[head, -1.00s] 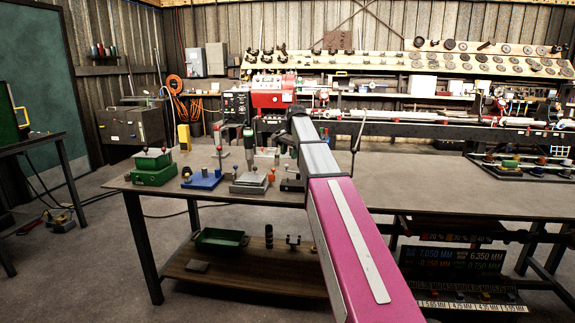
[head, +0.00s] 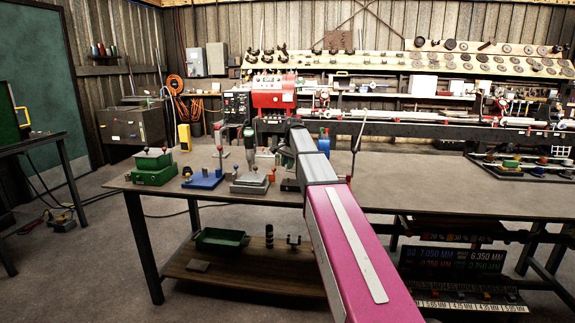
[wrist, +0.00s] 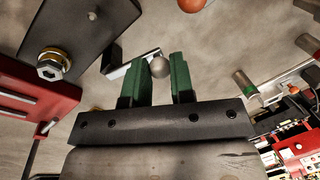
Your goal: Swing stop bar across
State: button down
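In the wrist view my gripper (wrist: 161,75) has two green fingers set a narrow gap apart. A grey ball knob (wrist: 160,67) sits between the fingertips and fills the gap, so the fingers look shut on it. A pale bar (wrist: 128,70) with a dark end runs left from beside the knob; it looks like the stop bar, but its join to the knob is hidden by the left finger. In the head view my arm hides the gripper and most of the fixture around it.
A dark plate with a brass-collared bolt (wrist: 54,64) and a red block (wrist: 30,95) lie left of the fingers. An orange ball (wrist: 191,4) is above them. On the table (head: 410,185) stand a blue fixture (head: 203,178) and a green box (head: 154,168). The table's middle right is clear.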

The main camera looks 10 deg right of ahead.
jog(key=shift+s+a+n+g, duration=0.15)
jog(key=shift+s+n, duration=0.25)
jog(key=shift+n, duration=0.4)
jog(key=shift+s+a+n+g, duration=0.15)
jog(key=shift+s+n, duration=0.2)
jog(key=shift+n, duration=0.45)
jog(key=c, duration=1)
grip_release()
jog(key=r, duration=0.3)
jog(key=d+r, duration=0.1)
jog(key=r, duration=0.3)
jog(key=s+r, duration=0.1)
jog(key=r, duration=0.2)
jog(key=shift+d+r, duration=0.3)
jog(key=shift+d, duration=0.1)
